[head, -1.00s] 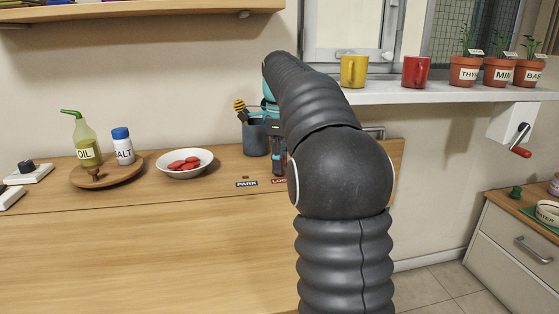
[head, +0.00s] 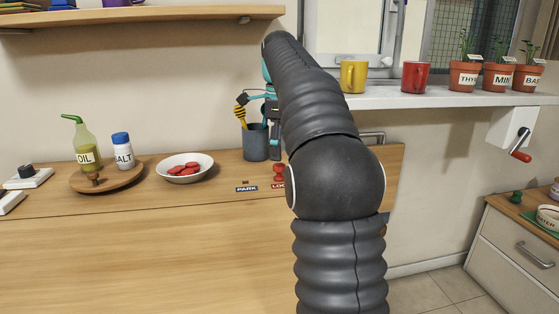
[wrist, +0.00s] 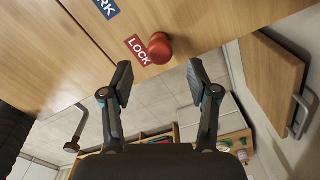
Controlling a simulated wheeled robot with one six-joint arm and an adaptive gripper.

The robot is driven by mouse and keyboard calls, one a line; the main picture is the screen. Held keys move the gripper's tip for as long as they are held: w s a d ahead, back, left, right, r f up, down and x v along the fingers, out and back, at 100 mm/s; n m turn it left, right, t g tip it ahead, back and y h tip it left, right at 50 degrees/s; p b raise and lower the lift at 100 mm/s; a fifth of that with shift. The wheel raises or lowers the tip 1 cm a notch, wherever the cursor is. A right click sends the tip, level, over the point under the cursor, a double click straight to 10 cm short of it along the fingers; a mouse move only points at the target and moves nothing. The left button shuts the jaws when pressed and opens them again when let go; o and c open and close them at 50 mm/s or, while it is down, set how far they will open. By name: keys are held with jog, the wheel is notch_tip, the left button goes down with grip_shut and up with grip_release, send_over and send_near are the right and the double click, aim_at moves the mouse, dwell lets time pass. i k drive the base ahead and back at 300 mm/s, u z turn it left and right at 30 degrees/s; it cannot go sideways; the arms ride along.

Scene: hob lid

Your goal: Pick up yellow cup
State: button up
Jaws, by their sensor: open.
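My gripper (wrist: 160,78) is open and empty in the wrist view. In the head view it is mostly hidden behind my arm, over the counter, left of the cup and lower than it.
A red cup (head: 416,77) and several herb pots (head: 465,76) share the sill. A grey utensil holder (head: 256,142) stands close to my gripper. A red knob (wrist: 160,48) sits by the LOCK label. A white bowl (head: 184,168) is further left.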

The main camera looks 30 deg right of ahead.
aim_at(354, 72)
jog(key=k, duration=1)
